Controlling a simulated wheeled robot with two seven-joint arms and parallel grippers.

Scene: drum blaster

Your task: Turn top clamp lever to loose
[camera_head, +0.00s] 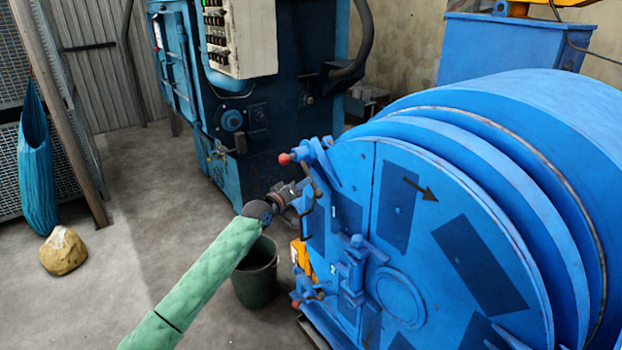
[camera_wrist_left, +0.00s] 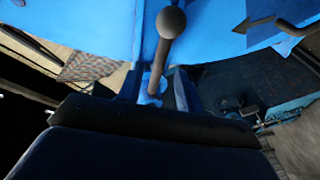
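The blue drum door (camera_head: 400,200) has a top clamp at its upper left edge. The top clamp lever (camera_head: 284,158) ends in a red ball and points left in the head view. In the left wrist view the lever (camera_wrist_left: 171,22) stands up as a rod with a ball that looks dark there. My left gripper (camera_head: 293,193) is just below the lever, at the door's left edge. My right gripper is not in view.
A lower clamp with a red-ball lever (camera_head: 296,303) sits at the door's lower left. A dark bucket (camera_head: 256,272) stands on the floor below my left arm. A blue control machine (camera_head: 240,110) stands behind. Floor at the left is mostly clear, with a rock (camera_head: 64,251).

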